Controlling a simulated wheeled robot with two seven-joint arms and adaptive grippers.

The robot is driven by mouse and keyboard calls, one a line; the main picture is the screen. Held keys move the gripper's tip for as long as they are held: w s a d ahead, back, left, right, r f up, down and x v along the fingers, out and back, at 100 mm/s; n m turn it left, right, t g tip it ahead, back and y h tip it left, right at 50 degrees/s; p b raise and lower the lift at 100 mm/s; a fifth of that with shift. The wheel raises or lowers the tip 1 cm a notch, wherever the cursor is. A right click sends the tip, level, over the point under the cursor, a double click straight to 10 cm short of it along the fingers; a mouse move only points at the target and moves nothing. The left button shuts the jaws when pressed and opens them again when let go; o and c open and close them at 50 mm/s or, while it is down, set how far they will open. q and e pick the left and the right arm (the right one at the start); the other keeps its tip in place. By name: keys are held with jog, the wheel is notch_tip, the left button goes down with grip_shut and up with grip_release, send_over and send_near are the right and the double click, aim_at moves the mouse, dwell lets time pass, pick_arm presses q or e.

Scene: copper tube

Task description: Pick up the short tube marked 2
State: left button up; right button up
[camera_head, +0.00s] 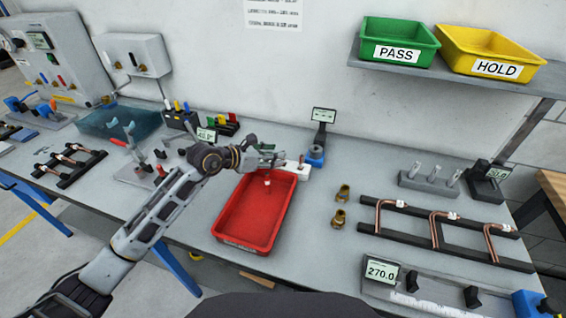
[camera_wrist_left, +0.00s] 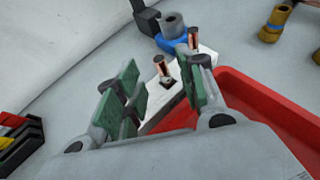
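Two short copper tubes stand upright in a white block (camera_head: 302,172) at the back right of the red tray. In the left wrist view, one tube (camera_wrist_left: 161,68) shows in the gap between the fingers, and the other (camera_wrist_left: 193,38) stands beyond the right finger. I cannot read a number on either. My left gripper (camera_head: 274,160) is over the tray's back edge, just left of the block. In the left wrist view its green-padded fingers (camera_wrist_left: 158,88) are apart with nothing gripped. A small white-tagged piece (camera_head: 267,182) shows in the tray. My right gripper is out of view.
The red tray (camera_head: 229,228) lies below my left arm. A blue-based device (camera_head: 316,155) stands behind the block. Two brass fittings (camera_head: 341,193) and a rack of bent copper tubes (camera_head: 440,243) are to the right. Green (camera_head: 370,32) and yellow (camera_head: 450,40) bins sit on a shelf.

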pick_arm(q)
jog(key=shift+p+x, duration=0.4)
jog(key=shift+x, duration=2.1)
grip_shut()
